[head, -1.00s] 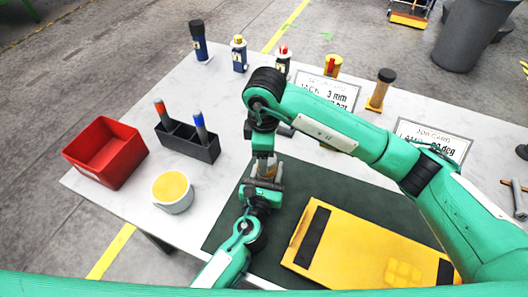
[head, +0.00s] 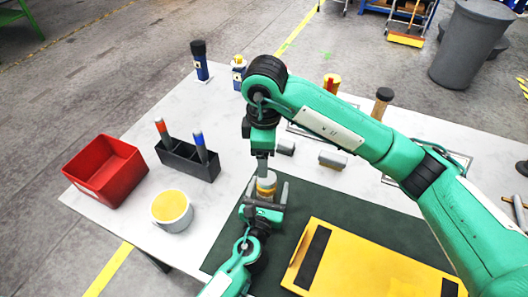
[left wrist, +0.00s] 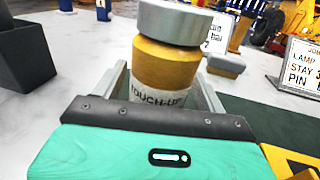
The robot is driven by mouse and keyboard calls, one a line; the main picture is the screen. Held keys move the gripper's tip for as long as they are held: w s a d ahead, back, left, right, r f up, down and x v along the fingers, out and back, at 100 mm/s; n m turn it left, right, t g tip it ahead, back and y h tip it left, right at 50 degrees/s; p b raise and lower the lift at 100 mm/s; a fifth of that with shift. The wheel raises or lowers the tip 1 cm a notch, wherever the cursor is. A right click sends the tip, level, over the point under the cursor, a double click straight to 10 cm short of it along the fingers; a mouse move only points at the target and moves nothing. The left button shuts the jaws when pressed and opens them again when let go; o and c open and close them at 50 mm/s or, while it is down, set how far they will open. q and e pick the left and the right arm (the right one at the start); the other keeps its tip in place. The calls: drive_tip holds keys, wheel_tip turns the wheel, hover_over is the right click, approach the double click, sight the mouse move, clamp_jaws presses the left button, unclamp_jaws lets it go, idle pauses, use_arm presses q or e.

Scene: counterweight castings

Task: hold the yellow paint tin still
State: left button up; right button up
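The yellow paint tin (head: 266,185) stands upright at the dark mat's left back corner. In the left wrist view the tin (left wrist: 165,72) has a grey lid, an amber-yellow body and a white label reading "TOUCH-UP". My left gripper (head: 267,191) is open around it, one finger on each side. The head view shows a gap at the right finger; contact at the left is unclear. My right gripper (head: 262,166) points down just above the lid. Its fingers are too small and overlapped to tell their opening or any contact.
A white pot of yellow paint (head: 171,210), a black holder with two markers (head: 186,160) and a red bin (head: 105,172) stand left. A yellow panel (head: 365,262) lies on the dark mat (head: 310,196) at right. Small grey blocks (head: 332,160) lie behind.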

use_arm(q)
drive_tip(key=shift+s+a, duration=0.2)
drive_tip(key=shift+s, duration=0.35)
use_arm(e)
drive_tip(key=shift+f, duration=0.2)
use_arm(q)
drive_tip(key=b+v, duration=0.3)
drive_tip(key=v, duration=0.9)
use_arm(e)
wheel_tip(320, 180, down, 3)
drive_tip(key=shift+r, duration=0.1)
use_arm(q)
drive_tip(key=shift+s, duration=0.4)
